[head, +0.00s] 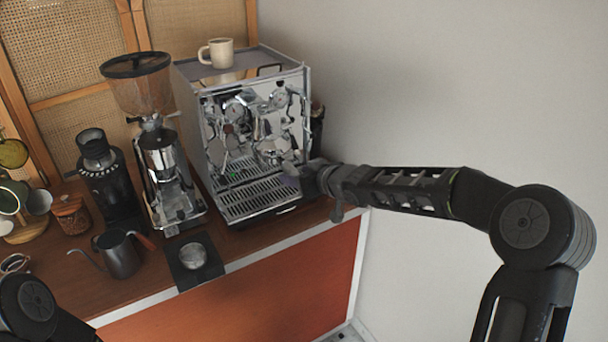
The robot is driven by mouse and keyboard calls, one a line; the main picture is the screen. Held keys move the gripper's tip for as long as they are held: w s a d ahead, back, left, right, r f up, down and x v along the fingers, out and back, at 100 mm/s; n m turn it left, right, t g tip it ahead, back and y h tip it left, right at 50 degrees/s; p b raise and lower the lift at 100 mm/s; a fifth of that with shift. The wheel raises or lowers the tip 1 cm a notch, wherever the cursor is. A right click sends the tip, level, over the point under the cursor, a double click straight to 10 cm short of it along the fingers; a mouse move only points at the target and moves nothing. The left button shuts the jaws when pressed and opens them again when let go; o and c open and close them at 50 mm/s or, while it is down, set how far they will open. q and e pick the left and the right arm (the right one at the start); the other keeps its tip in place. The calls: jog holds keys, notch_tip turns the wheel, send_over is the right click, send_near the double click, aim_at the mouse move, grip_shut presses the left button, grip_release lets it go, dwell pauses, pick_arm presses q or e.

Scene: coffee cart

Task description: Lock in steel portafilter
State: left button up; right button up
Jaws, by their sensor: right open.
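The espresso machine (186,100) is a polished steel box on the cart, its front facing me with a group head and gauges. My right gripper (287,178) is at the right of the machine's front, just above the drip tray (256,197). It is open, with its fingers pointing toward the group area; I cannot tell whether they touch anything. I cannot make out the steel portafilter clearly among the reflections and behind the gripper. My left gripper is out of view; only part of my left arm shows at lower left.
A grinder with a hopper (137,90) stands left of the machine, beside a smaller black grinder (110,180). A dark kettle (120,255) and a black mat (181,279) with a round steel piece (193,256) are nearer. A cream mug (221,54) sits on the machine.

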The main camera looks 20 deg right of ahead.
jog(key=v, duration=0.7)
jog(key=shift+s+r, duration=0.2)
jog(key=shift+d, duration=0.1)
dwell(0.6)
jog(key=s+a+f+m+g, duration=0.15)
jog(key=s+f, duration=0.25)
jog(key=f, duration=0.5)
jog(key=s+a+f+m+g+b, duration=0.15)
jog(key=s+f, duration=0.25)
jog(key=f, duration=0.4)
jog(key=s+a+f+m+g, duration=0.1)
jog(key=s+a+f+m, duration=0.2)
jog(key=f, duration=0.6)
jog(key=s+a+f+g+b, duration=0.1)
jog(key=s+a+f+g, duration=0.2)
jog(key=s+f, duration=0.7)
jog(key=s+a+f+g+b, duration=0.1)
jog(key=s+a+f+g, duration=0.3)
jog(key=s+f, duration=0.6)
jog(key=s, duration=0.8)
jog(key=shift+a+f+g+b, duration=0.15)
jog(key=shift+f+g+b, duration=0.1)
jog(key=shift+g+b, duration=0.15)
